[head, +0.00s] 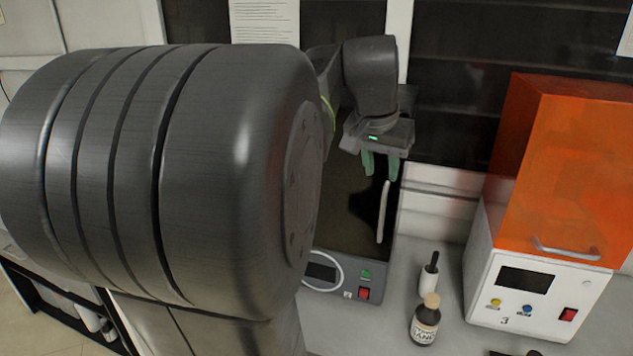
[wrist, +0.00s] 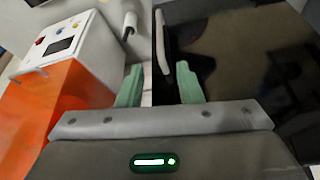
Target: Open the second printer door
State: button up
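The dark-doored printer (head: 340,225) stands mostly behind my arm in the head view. Its dark door (wrist: 240,50) fills the right of the wrist view and looks closed. A pale upright bar handle (head: 383,212) is along the door's right edge; it also shows in the wrist view (wrist: 163,42). My gripper (head: 380,175) is above and close to the top of the handle. Its green fingers are apart in the wrist view (wrist: 160,85), with the handle beyond the gap between them. Nothing is seen held. The printer's number is not readable.
An orange-hooded printer (head: 560,170) marked 3 stands to the right. A brown bottle (head: 425,320) and a white bottle with black top (head: 429,275) stand on the counter (head: 455,345) between the printers. Dark rack panels are behind.

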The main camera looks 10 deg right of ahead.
aim_at(384, 207)
jog(key=x, duration=1.3)
jog(key=shift+w+d+f, duration=0.15)
jog(key=shift+w, duration=0.1)
jog(key=shift+c, duration=0.4)
grip_shut()
